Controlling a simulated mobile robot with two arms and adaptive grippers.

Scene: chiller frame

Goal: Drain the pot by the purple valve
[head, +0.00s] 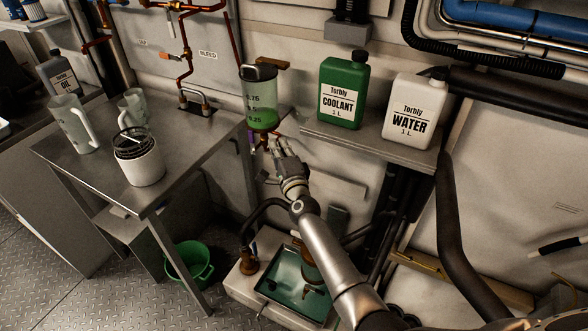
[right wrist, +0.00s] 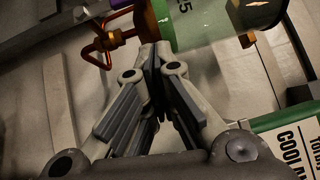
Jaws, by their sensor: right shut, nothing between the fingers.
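The clear pot (head: 259,90) with a black lid is mounted on the wall and holds green liquid low down, around its lower marks. In the right wrist view the pot (right wrist: 225,20) shows at the top. A small purple part, apparently the purple valve (head: 251,139), shows just below the pot, mostly hidden. Copper piping (right wrist: 104,42) runs below the pot's bottom end. My right gripper (head: 280,144) is shut and empty, just below and right of the pot's base. Its fingertips (right wrist: 154,55) look close to the pot's lower end; contact cannot be told. My left gripper is not in view.
A shelf (head: 352,141) right of the pot carries a green coolant jug (head: 343,92) and a white water jug (head: 413,112). A steel table (head: 188,142) at left holds jugs and a white container (head: 139,165). A green bucket (head: 190,264) stands on the floor.

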